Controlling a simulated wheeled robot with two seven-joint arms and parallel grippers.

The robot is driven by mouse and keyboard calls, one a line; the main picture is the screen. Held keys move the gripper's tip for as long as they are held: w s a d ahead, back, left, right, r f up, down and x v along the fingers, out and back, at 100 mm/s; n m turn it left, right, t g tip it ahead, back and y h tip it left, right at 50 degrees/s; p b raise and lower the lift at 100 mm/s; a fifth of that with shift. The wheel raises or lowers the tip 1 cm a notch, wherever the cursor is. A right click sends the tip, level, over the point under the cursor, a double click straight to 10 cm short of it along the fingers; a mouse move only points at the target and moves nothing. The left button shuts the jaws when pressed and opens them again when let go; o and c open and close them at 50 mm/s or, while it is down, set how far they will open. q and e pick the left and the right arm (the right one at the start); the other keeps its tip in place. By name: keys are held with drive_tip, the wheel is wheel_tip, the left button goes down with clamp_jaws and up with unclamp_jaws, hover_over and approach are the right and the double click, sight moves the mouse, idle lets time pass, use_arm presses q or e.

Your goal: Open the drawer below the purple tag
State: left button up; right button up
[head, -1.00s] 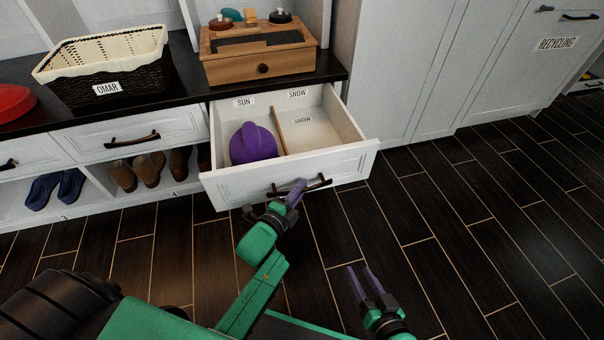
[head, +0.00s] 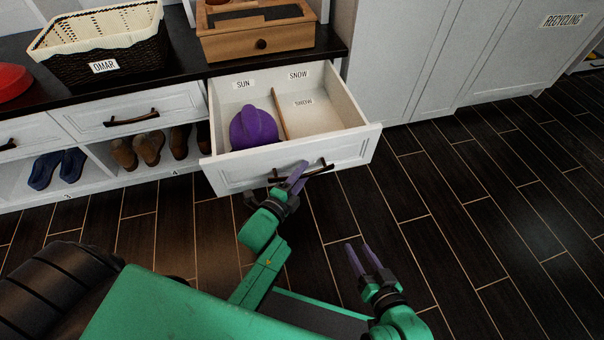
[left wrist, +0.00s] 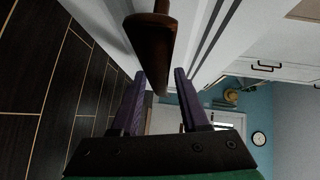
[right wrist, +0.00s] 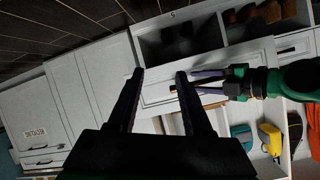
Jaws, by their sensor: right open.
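A white drawer (head: 352,151) under the dark counter stands pulled out. A purple rounded object (head: 254,128) lies in its left part. A wooden divider splits the inside, and labels read SUN (head: 243,84) and SNOW (head: 298,74). I see no purple tag. My left gripper (head: 299,170) is at the drawer's dark handle (head: 322,167). In the left wrist view, the handle (left wrist: 155,50) lies between its open purple fingers, with gaps visible at both sides. My right gripper (head: 358,255) is open and empty, over the floor to the right of the left one.
A wooden box (head: 285,43) and a basket labelled OMAR (head: 147,55) stand on the counter (head: 190,76). Shoes (head: 140,148) sit in the cubbies to the left. A closed drawer (head: 85,124) is beside the open one. The dark floor (head: 480,200) at right is clear.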

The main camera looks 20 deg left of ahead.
use_arm(q)
drive_tip(key=p+v, duration=0.4)
drive_tip(key=v, duration=1)
drive_tip(key=shift+s, duration=0.3)
use_arm(e)
drive_tip(key=d+r+g+h, duration=0.1)
drive_tip(key=d+g, duration=0.1)
drive_tip(key=d+r+g, duration=0.1)
drive_tip(key=d+r, duration=0.1)
drive_tip(key=shift+d+r+n+g+h, duration=0.1)
drive_tip(key=shift+r+n+g+h, duration=0.05)
drive_tip(key=shift+n+g+h, duration=0.25)
use_arm(q)
drive_tip(key=shift+w+a+r, duration=0.1)
drive_tip(key=shift+a, duration=0.05)
